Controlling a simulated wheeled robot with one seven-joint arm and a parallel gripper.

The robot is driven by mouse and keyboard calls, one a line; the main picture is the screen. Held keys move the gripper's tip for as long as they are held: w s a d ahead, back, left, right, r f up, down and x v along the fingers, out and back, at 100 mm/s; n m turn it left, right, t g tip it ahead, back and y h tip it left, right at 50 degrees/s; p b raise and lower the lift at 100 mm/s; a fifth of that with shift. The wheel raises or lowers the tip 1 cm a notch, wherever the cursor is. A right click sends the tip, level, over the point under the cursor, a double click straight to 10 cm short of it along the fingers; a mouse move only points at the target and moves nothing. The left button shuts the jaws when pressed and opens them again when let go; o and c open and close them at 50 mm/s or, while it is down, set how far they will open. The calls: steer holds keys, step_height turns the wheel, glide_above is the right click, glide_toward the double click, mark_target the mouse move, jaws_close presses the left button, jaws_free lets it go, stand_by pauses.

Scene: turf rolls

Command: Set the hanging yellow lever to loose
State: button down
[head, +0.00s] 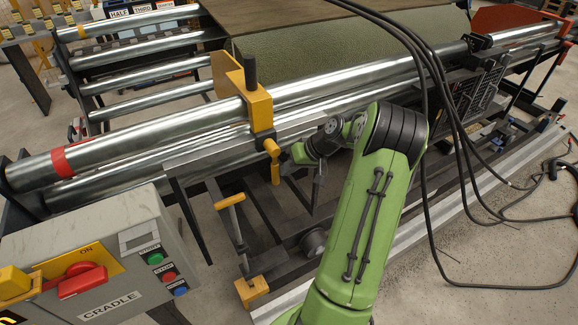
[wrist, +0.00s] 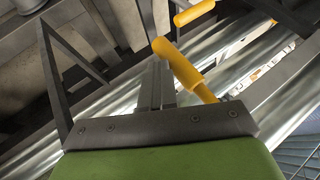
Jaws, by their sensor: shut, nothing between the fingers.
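The hanging yellow lever (head: 273,163) hangs down below a yellow clamp block (head: 254,100) on the steel rollers. In the wrist view a yellow handle (wrist: 183,66), which looks like this lever, lies slanted just right of my fingers. My gripper (wrist: 160,78) is shut and empty, its grey fingers beside the handle; I cannot tell whether they touch. In the head view my wrist is just right of the lever, and my fingertips are hard to make out. No loose marking on the lever is readable.
Another yellow-handled lever (head: 230,202) stands lower, left of my arm. A grey cradle control box (head: 110,250) with a red switch is at the lower left. A green turf roll (head: 330,50) lies behind the rollers (head: 350,80). Black cables (head: 455,130) hang at the right.

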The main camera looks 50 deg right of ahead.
mark_target(273, 176)
steer(key=shift+a+p, duration=0.25)
steer(key=shift+p, duration=0.1)
steer(key=y+p, duration=0.1)
steer(key=a+t+y+p, duration=0.1)
steer(key=m+y+p, duration=0.1)
steer(key=shift+w+a+f+t, duration=0.25)
steer(key=shift+w+a+t, duration=0.05)
steer(key=shift+w+a, duration=0.1)
steer(key=a+y, duration=0.1)
steer(key=a+m+t+y+p, duration=0.1)
steer(key=y, duration=0.1)
steer(key=shift+w+a+t, duration=0.15)
steer(key=shift+w+t, duration=0.15)
steer(key=shift+w, duration=0.05)
steer(key=shift+w+a+r+m+t+y+b, duration=0.15)
steer(key=shift+a+r+m+t+y+b, duration=0.1)
steer(key=shift+a+m+t+y+b, duration=0.35)
steer(key=shift+w+a+r+m+t+y+b, duration=0.2)
steer(key=shift+a+r+m+t+y, duration=0.15)
steer(key=shift+a+t+y, duration=0.35)
steer(key=shift+w+a+r+m+t+y+b, duration=0.2)
steer(key=shift+a+m+t+y+b, duration=0.25)
steer(key=shift+y, duration=0.45)
steer(key=shift+d+r, duration=0.1)
